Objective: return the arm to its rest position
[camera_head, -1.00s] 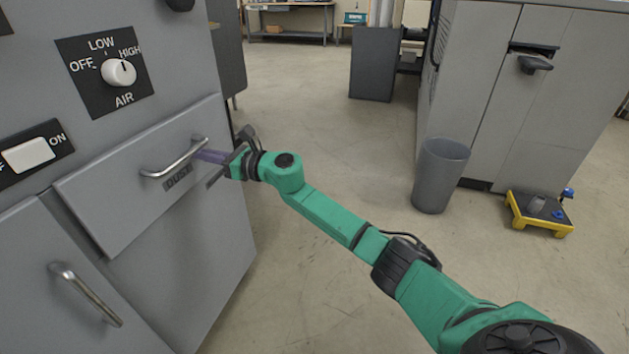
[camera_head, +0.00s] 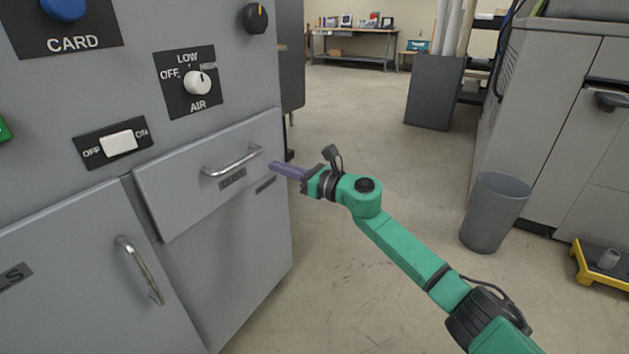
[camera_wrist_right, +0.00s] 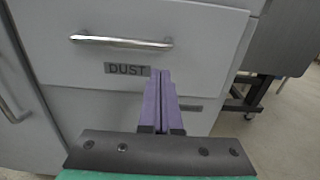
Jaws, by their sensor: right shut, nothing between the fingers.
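My right arm is green and reaches in from the lower right of the head view. Its gripper (camera_head: 273,166) has purple fingers, which are shut and empty. The fingertips are just right of the handle (camera_head: 232,160) of the grey DUST drawer (camera_head: 185,190), apart from it. In the right wrist view the shut fingers (camera_wrist_right: 160,75) point toward the drawer front, to the right of the DUST label (camera_wrist_right: 127,69), with the handle (camera_wrist_right: 120,42) above and left. The drawer appears to stand slightly proud of the cabinet. My left gripper is not in view.
The grey cabinet with an AIR knob (camera_head: 198,83), a white rocker switch (camera_head: 119,143) and a lower door handle (camera_head: 139,270) fills the left. A grey bin (camera_head: 495,212) and a yellow-framed dolly (camera_head: 600,270) stand on the right. The floor between is clear.

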